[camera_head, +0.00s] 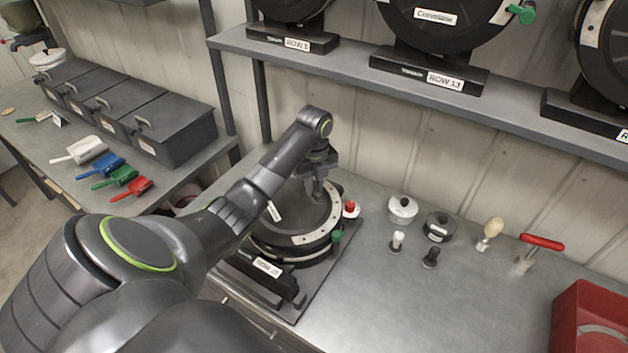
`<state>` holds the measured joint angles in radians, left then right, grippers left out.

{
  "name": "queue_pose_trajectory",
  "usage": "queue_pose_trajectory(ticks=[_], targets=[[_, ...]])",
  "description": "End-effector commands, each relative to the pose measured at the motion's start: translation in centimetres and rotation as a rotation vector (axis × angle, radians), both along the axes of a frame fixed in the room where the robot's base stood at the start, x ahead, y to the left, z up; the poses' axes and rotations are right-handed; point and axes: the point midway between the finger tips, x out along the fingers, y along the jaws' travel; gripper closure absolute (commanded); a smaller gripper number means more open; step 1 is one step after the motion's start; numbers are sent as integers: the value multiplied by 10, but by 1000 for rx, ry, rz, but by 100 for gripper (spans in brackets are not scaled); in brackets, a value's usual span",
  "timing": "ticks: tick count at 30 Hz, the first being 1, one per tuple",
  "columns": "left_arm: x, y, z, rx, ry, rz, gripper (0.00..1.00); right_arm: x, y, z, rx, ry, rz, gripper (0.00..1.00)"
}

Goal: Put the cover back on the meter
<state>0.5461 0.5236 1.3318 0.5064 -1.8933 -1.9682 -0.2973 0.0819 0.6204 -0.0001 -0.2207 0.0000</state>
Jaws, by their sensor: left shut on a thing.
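The meter (262,252) lies flat on its dark base with a "ROW 10" label, on the metal bench at the centre. The round grey cover (297,222), with a pale rim and a white label, is over the meter. I cannot tell whether it is fully seated or slightly above it. My left gripper (318,197) points down and is shut on the cover near its far right part. My left arm hides the near left side of the meter and cover. My right gripper is out of view.
A red knob (351,209) and a green knob (337,237) sit at the meter's right edge. Several small parts, a brush (491,231) and a red T-handle (541,242) stand to the right. A shelf (400,70) with other meters overhangs behind. A red box (590,318) is front right.

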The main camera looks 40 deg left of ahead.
Motion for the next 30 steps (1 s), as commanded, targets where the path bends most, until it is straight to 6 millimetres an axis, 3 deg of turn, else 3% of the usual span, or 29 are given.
queue_pose_trajectory(ticks=[30], targets=[[-1, 0, -1, 1, -1, -1, 100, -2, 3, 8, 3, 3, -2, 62]])
